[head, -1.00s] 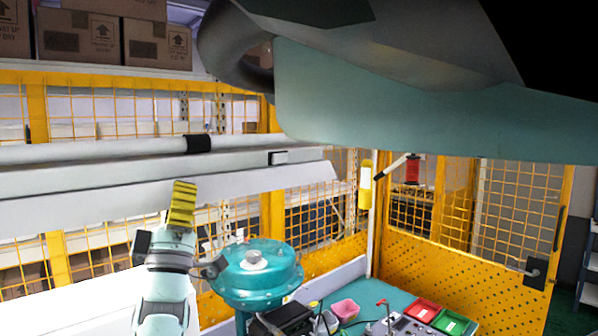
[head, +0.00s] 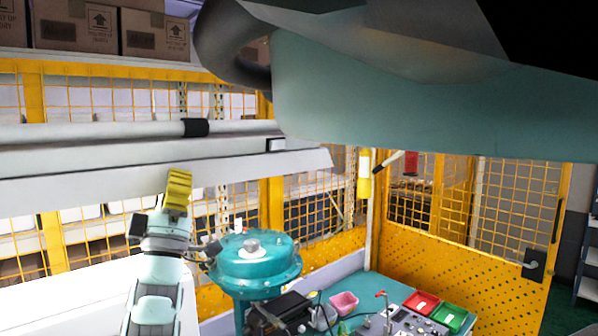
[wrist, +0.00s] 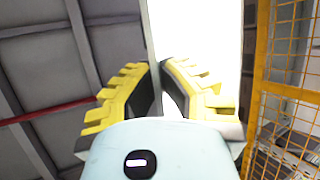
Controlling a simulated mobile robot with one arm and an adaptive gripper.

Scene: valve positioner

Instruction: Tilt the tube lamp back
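The tube lamp is a long pale fixture (head: 80,182) across the left half of the head view, with a rounded bar and a black band above its flat lower panel. Its right end is near the picture's middle. My gripper (head: 179,175), with yellow fingers, points up at the panel's lower edge and overlaps it there; contact is not clear. In the wrist view the lamp is a glaring white strip (wrist: 200,30) beyond and between the fingertips (wrist: 160,68). The fingertips are close together with a narrow bright gap. Whether they pinch the lamp's edge cannot be told.
A teal round housing (head: 254,262) stands right of my gripper. Yellow mesh fencing (head: 510,205) surrounds the area. Boxes (head: 152,33) sit on a shelf above.

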